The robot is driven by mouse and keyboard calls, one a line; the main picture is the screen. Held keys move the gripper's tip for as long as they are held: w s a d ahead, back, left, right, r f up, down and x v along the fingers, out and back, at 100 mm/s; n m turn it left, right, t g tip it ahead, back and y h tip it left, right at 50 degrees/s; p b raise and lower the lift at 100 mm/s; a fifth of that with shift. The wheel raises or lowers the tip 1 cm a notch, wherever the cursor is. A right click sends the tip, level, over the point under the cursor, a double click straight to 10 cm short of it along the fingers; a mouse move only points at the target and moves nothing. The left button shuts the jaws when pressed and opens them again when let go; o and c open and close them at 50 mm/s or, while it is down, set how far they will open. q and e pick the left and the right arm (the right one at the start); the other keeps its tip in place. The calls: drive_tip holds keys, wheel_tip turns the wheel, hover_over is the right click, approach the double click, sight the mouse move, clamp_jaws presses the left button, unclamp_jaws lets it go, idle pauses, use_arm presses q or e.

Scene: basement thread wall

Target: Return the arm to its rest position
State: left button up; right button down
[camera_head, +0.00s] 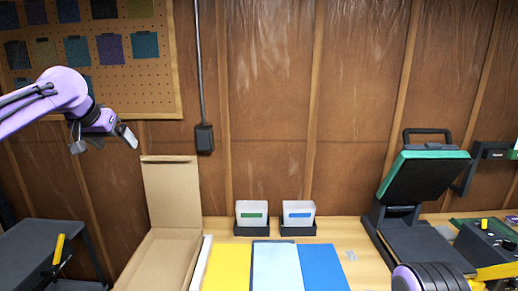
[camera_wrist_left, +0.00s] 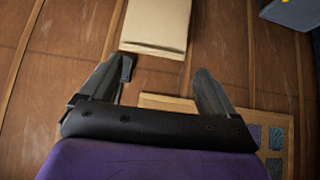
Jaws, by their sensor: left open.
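My left arm is purple and comes in from the left in the head view, raised in front of the wooden wall. My left gripper (camera_head: 103,142) is open and empty, in the air left of the open cardboard box (camera_head: 173,195) and below the pegboard. In the left wrist view the two dark fingers of my left gripper (camera_wrist_left: 163,72) stand apart with nothing between them. The box (camera_wrist_left: 157,22) shows beyond the fingertips there. My right gripper is not in view.
The table holds yellow, pale blue and blue sheets (camera_head: 229,268), two card holders (camera_head: 252,216) and an open heat press (camera_head: 425,182). A dark cart (camera_head: 50,232) stands below my left arm. A pegboard (camera_head: 158,82) with fabric swatches and a conduit box (camera_head: 204,138) are on the wall.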

use_arm(q)
drive_tip(key=w+d+f+n+t+h, duration=0.2)
drive_tip(key=w+d+f+t, duration=0.2)
drive_tip(key=w+d+f, duration=0.35)
drive_tip(key=s+d+f+n+y+b, duration=0.1)
drive_tip(key=s+d+f+n+b, duration=0.15)
drive_tip(key=f, duration=1.15)
drive_tip(key=s+d+f+n+y+b, duration=0.15)
drive_tip(key=s+f, duration=0.25)
drive_tip(key=f, duration=1.1)
drive_tip(key=s+a+f+n+g+y+b, duration=0.2)
drive_tip(key=s+f+g+b, duration=0.1)
drive_tip(key=s+f, duration=1.8)
drive_tip(key=s+f+g+b, duration=0.1)
drive_tip(key=s+f, duration=0.3)
drive_tip(key=s, duration=0.4)
drive_tip(key=s+a+f+m+g+b, duration=0.1)
drive_tip(key=s+f+g, duration=0.2)
drive_tip(key=s, duration=0.6)
drive_tip(key=s+f+g+y+b, duration=0.1)
drive_tip(key=s+f+b, duration=0.1)
drive_tip(key=s+f, duration=0.3)
drive_tip(key=s, duration=0.4)
drive_tip(key=shift+a+f+g, duration=0.25)
drive_tip(key=shift+a+g, duration=0.15)
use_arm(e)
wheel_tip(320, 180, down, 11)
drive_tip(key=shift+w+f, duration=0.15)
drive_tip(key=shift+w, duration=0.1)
